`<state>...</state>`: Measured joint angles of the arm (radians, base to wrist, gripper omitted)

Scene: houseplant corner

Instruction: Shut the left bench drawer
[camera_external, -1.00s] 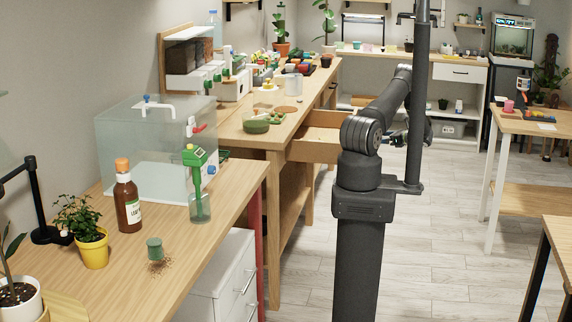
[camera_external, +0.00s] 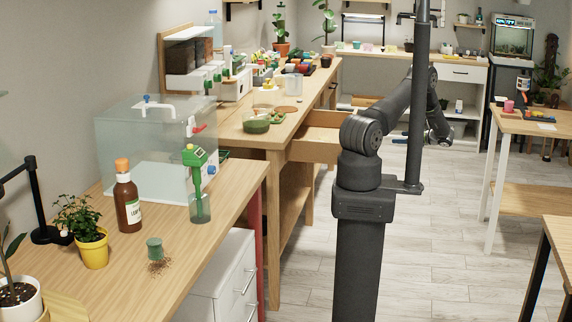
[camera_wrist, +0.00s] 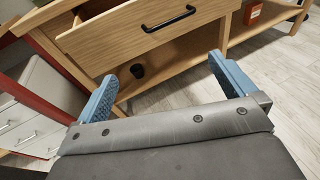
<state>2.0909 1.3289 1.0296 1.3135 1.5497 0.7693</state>
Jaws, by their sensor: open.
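The left bench drawer (camera_external: 318,149) stands pulled out from the long wooden bench in the external view. Its wooden front (camera_wrist: 112,42) with a black bar handle (camera_wrist: 168,18) fills the top of the wrist view, and part of the open inside shows at its upper left. My gripper (camera_wrist: 162,68) is open and empty, its two blue fingers spread wide below the drawer front in the picture. The fingers appear apart from the drawer.
The bench's lower shelf (camera_wrist: 190,72) shows beyond the fingers, with a small dark pot (camera_wrist: 137,71) there. A white drawer cabinet (camera_wrist: 32,118) and a red panel stand at the left. Pale floor (camera_external: 440,225) is open on the right.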

